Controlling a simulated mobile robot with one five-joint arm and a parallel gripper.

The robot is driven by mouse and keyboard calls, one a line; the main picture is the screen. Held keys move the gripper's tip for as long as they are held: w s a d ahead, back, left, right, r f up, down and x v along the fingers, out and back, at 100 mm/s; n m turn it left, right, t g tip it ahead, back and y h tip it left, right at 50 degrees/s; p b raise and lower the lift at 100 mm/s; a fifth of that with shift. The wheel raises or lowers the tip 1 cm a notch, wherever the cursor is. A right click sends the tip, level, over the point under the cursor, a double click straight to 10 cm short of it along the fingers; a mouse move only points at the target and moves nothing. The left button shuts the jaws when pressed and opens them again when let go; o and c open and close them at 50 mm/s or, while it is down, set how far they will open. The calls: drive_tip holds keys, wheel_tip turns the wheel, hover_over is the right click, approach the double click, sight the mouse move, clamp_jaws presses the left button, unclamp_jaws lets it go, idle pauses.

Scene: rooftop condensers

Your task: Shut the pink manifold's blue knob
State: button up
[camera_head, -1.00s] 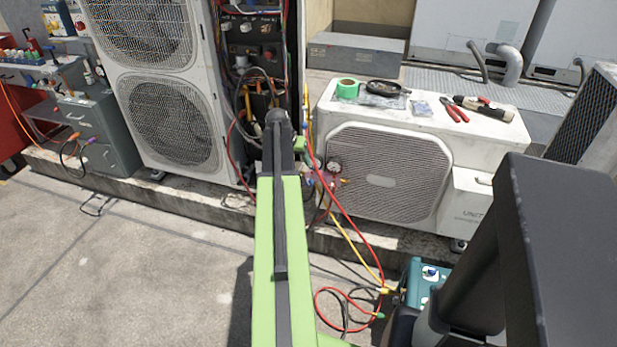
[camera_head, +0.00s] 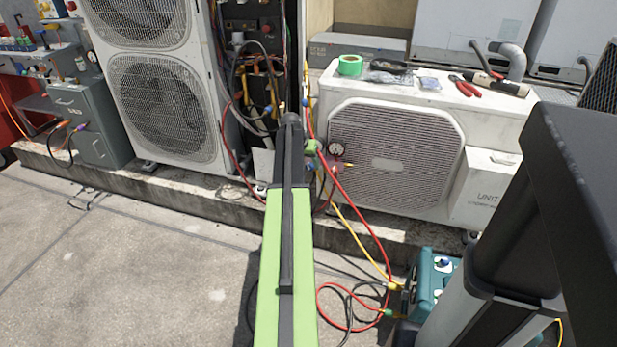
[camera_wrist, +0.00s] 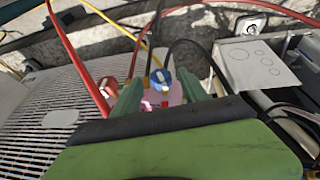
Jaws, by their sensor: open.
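The pink manifold (camera_wrist: 174,92) shows in the wrist view, partly hidden by my gripper. Its blue knob (camera_wrist: 160,80) faces the camera near the picture's middle. My gripper (camera_wrist: 166,90) is open, with one green finger on the left and one on the right of the knob. I cannot tell if either finger touches it. A red part (camera_wrist: 108,88) sits left of the left finger. In the head view my arm hides most of the manifold; a round gauge (camera_head: 336,149) and a bit of the blue knob (camera_head: 309,167) show beside my gripper (camera_head: 312,150).
Red, yellow and black hoses hang around the manifold. A white condenser (camera_head: 395,165) stands behind it, with green tape (camera_head: 350,65) and tools on top. A tall open condenser (camera_head: 165,108) stands left. A teal machine (camera_head: 432,280) stands on the floor at right. The left floor is mostly clear.

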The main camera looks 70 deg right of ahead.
drive_tip(key=shift+d+f, duration=0.3)
drive_tip(key=shift+f, duration=0.35)
drive_tip(key=shift+r, duration=0.1)
clamp_jaws()
drive_tip(key=shift+s+a+t, duration=0.1)
drive_tip(key=shift+s+t, duration=0.25)
drive_tip(key=shift+t, duration=0.65)
drive_tip(key=shift+m+t+b, duration=0.35)
drive_tip(key=shift+m+t, duration=0.05)
drive_tip(key=shift+t, duration=0.7)
